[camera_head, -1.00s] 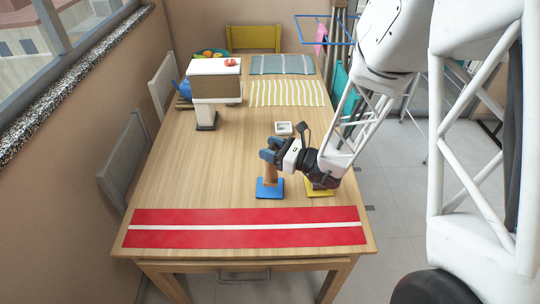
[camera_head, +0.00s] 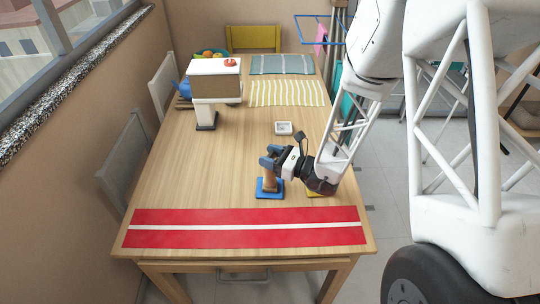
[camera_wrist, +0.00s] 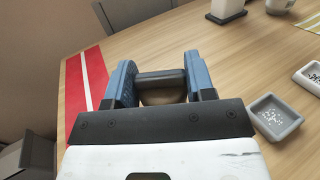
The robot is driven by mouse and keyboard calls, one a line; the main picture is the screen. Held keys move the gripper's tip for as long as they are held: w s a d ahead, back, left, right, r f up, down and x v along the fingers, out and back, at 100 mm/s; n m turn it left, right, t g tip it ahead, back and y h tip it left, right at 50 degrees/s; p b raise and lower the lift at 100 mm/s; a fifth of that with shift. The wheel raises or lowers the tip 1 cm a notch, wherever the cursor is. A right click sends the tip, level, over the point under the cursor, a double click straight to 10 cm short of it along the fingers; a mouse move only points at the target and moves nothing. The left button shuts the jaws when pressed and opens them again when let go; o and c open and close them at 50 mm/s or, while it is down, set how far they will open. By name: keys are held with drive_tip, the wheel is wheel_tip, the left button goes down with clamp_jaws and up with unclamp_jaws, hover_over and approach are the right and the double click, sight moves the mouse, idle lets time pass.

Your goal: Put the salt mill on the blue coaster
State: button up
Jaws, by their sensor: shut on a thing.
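The salt mill (camera_head: 271,184) is a wooden-brown upright piece, leaning slightly in the head view. My gripper (camera_head: 269,161) is shut on its upper part, which the fingers hide. The blue coaster (camera_head: 278,194) is a flat square on the table behind the red runner. The mill's lower end appears over the coaster; I cannot tell whether it touches. In the wrist view, part of the mill (camera_wrist: 162,97) shows between the two blue-grey fingers, and the coaster is not visible.
A yellow coaster (camera_head: 314,194) is mostly hidden under my wrist. A small square dish (camera_head: 283,128) lies behind my gripper. The red runner (camera_head: 180,218) crosses the near edge. The table's left middle is clear.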

drive_tip(key=o, duration=1.3)
drive_tip(key=shift+o, duration=0.2)
drive_tip(key=shift+r, duration=0.1)
drive_tip(key=shift+d, duration=0.1)
drive_tip(key=v, duration=1.1)
drive_tip(key=shift+s+d, duration=0.2)
drive_tip(key=shift+d, duration=0.1)
